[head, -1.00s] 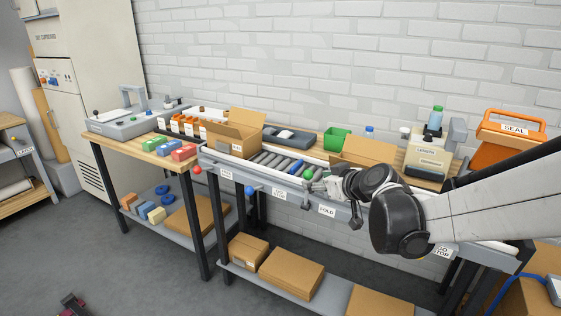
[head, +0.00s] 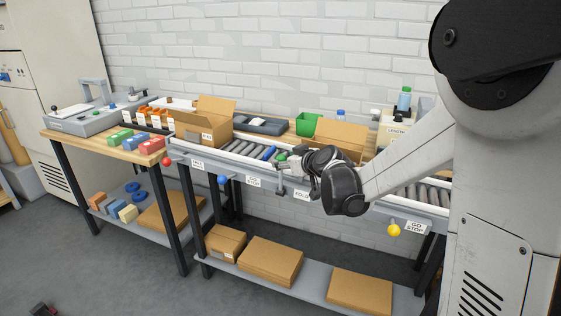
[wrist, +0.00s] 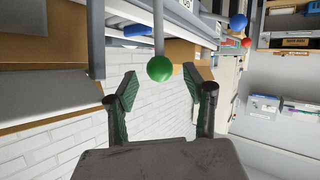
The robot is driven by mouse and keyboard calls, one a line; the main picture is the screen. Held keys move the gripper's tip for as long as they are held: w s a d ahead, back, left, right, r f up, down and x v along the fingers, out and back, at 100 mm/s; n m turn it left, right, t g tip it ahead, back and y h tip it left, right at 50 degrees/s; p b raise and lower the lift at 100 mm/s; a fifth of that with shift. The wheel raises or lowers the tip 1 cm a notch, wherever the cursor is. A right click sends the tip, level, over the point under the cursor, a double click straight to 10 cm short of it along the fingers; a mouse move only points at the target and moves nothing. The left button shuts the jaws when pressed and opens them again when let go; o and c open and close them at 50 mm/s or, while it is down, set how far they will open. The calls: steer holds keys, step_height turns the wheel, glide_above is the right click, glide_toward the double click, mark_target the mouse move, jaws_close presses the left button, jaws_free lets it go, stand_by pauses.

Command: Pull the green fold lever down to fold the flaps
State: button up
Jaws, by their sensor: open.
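The green ball knob of the fold lever (wrist: 160,68) shows in the wrist view on a thin grey rod. My gripper (wrist: 160,90) is open, with one finger on each side of the knob. The knob sits near the fingertips, and I see a gap on both sides. In the head view the green knob (head: 282,157) is at the conveyor's front rail, just left of my gripper (head: 290,164). The FOLD label (head: 302,195) is below it, partly covered by my wrist. An open cardboard box (head: 338,132) stands behind my wrist.
A red knob (head: 167,161) and a blue knob (head: 222,180) are along the rail to the left. A yellow knob (head: 393,230) is to the right. Another open box (head: 203,122) stands on the conveyor's left end. Flat cartons lie on the lower shelf (head: 312,285).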

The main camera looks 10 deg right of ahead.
steer(key=shift+x, duration=1.65)
jaws_close()
